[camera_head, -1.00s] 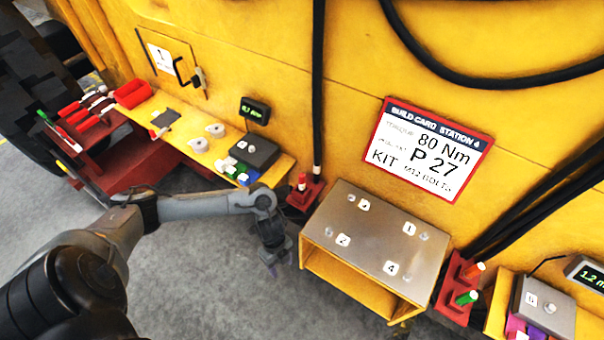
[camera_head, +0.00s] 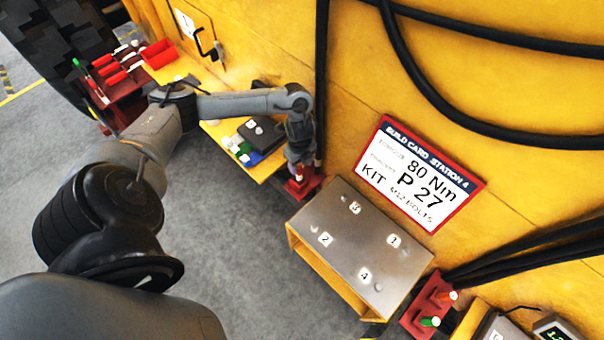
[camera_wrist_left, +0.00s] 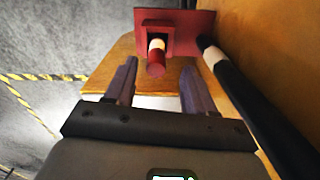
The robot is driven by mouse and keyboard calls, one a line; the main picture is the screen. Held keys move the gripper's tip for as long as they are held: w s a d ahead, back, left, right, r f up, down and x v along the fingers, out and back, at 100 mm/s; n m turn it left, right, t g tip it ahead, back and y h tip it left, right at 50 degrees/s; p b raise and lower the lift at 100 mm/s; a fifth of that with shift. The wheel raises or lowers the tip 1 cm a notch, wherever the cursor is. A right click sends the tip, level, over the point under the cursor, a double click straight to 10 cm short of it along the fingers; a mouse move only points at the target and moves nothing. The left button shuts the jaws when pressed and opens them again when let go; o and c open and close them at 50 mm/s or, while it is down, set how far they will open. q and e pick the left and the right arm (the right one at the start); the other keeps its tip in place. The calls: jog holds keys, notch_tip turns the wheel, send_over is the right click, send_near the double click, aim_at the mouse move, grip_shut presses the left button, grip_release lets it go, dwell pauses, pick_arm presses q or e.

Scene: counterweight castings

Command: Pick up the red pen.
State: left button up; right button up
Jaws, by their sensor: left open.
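The red pen (camera_wrist_left: 156,62) stands in a small red holder (camera_wrist_left: 200,22), with a white band below its red top in the wrist view. In the head view the red pen (camera_head: 299,173) shows only in part under my left gripper (camera_head: 296,164). My left gripper (camera_wrist_left: 158,72) is open, and its two fingers point toward the holder with the pen in the gap between them in the wrist picture. My right gripper is in neither view.
A black hose (camera_wrist_left: 245,95) runs close beside the holder. A grey-topped stand (camera_head: 345,250) with numbered spots is to the right. Another red holder (camera_head: 418,318) has an orange pen and a green pen. A yellow shelf (camera_head: 262,170) with a dark box is at the left.

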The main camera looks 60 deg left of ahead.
aim_at(299, 175)
pick_arm(q)
jog(key=shift+s+f, duration=0.15)
jog(key=shift+f, duration=1.7)
jog(key=shift+s+f, duration=0.1)
jog(key=shift+f, duration=1.7)
jog(key=shift+c, duration=0.5)
grip_shut()
